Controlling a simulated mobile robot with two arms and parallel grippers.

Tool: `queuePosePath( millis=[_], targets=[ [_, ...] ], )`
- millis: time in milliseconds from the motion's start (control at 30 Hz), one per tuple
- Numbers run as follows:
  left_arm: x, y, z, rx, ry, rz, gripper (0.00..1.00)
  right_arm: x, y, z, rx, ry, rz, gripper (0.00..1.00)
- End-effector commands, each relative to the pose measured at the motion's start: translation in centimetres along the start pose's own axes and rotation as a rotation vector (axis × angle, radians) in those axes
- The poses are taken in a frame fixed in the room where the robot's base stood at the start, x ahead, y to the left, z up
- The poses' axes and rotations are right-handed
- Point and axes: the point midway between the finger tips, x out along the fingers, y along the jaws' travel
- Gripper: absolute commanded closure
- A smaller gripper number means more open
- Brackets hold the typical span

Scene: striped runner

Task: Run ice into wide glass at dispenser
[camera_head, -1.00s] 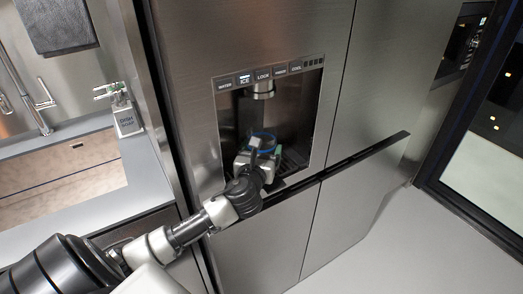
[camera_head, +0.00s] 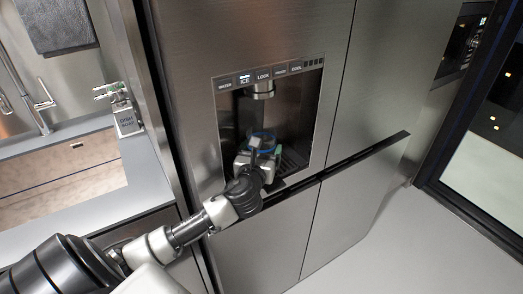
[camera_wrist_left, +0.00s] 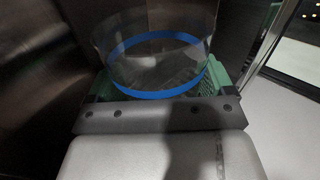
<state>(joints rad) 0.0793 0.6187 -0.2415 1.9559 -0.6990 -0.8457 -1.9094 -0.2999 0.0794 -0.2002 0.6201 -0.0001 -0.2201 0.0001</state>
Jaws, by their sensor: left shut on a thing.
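The wide glass (camera_wrist_left: 150,58) is clear with a blue band around it. In the head view the glass (camera_head: 264,136) shows inside the recess of the dispenser (camera_head: 230,125), below the spout (camera_head: 262,90), partly hidden by my gripper. My left gripper (camera_head: 258,150) reaches into the recess and is shut on the glass. In the left wrist view its green fingers (camera_wrist_left: 220,82) stand on either side of the glass, which looks upright. No ice can be made out in the glass. The ICE label (camera_head: 244,79) on the panel is lit.
The dispenser is set in a steel fridge door (camera_head: 190,50). A long dark handle gap (camera_head: 365,152) runs below it. Open floor (camera_head: 400,245) lies at the right.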

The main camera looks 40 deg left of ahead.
Motion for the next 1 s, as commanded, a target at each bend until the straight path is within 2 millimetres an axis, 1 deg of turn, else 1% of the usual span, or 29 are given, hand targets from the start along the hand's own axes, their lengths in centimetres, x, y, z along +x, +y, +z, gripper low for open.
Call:
queuePosePath(
  millis=[533,1000],
  targets=[
    [-0.1,-0.1,0.1,0.0,-0.001,0.001,0.46,-0.1,0.0,0.0,0.0,0.0,0.0,1.0],
    [-2.0,-2.0,0.1,-0.001,0.0,0.0,0.46,-1.1,0.0,-0.1,0.0,0.0,0.0,1.0]
  ],
)
